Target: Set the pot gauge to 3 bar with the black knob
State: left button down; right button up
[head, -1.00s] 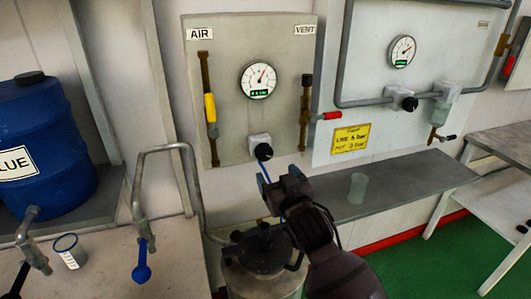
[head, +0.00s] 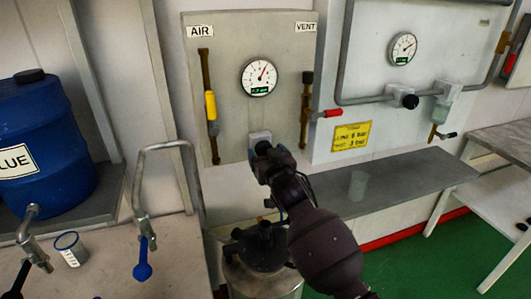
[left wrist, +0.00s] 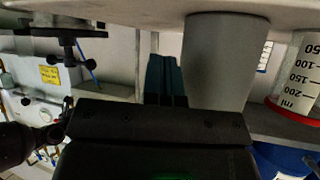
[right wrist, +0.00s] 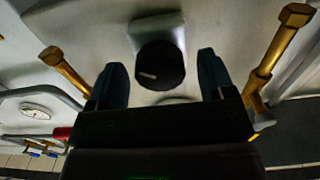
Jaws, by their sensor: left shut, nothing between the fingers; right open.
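The pot gauge (head: 259,78) is a round white dial on the grey panel between the AIR and VENT labels. Its needle points up and slightly right; its green digits are too small to read surely. The black knob (right wrist: 160,66) with a pale mark sits on a white block (right wrist: 157,30) in the right wrist view. My left gripper (left wrist: 165,80) is shut and empty, seen only in the left wrist view.
A second gauge (head: 402,48) with its own black knob (head: 410,102) is on the right panel, above a yellow note (head: 351,136). Brass pipes (head: 208,110) flank the pot panel. A lidded pot (head: 262,248) stands below. A clear cup (head: 357,185) is on the grey shelf (head: 420,178).

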pick_arm(q)
jog(key=shift+w, duration=0.15)
pick_arm(e)
jog(key=shift+w+a, duration=0.15)
jog(key=shift+w, duration=0.25)
jog(key=c, duration=0.9)
jog(key=shift+c, duration=0.2)
